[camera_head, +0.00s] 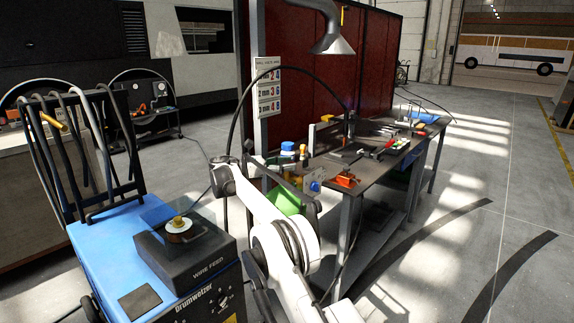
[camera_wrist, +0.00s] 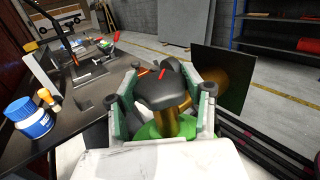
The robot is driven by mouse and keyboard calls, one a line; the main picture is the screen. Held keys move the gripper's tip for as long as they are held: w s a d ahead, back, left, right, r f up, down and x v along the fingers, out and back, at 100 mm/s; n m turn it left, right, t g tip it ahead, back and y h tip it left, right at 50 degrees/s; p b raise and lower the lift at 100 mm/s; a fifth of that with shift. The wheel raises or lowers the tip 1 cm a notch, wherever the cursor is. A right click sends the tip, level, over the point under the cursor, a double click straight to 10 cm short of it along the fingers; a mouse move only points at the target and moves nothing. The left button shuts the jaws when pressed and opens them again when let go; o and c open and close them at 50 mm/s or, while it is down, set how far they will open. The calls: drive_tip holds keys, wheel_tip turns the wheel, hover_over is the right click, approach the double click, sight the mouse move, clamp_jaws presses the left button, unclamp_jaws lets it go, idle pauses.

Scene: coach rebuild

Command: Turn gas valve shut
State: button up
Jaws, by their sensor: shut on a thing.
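The gas valve has a dark handle (camera_wrist: 162,90) with a small red mark on top. A brass-coloured stem (camera_wrist: 187,126) shows beneath it, above a green body (camera_wrist: 150,131). My gripper (camera_wrist: 161,100) has one finger on each side of the handle in the wrist view and is shut on it. The contact faces are partly hidden. In the head view my white arm reaches beside the workbench, near a green object (camera_head: 285,202) that is partly covered. The valve handle cannot be made out there.
The workbench (camera_head: 375,168) stands beside my arm, with tools and a blue-and-white jar (camera_wrist: 30,117) on it. A blue welding machine (camera_head: 95,255) stands at the left. A dark flat panel (camera_wrist: 222,80) is right of the valve. Open floor lies to the right.

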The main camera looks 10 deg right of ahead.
sight(287, 162)
drive_tip(key=o, duration=1.2)
wheel_tip(287, 162, up, 10)
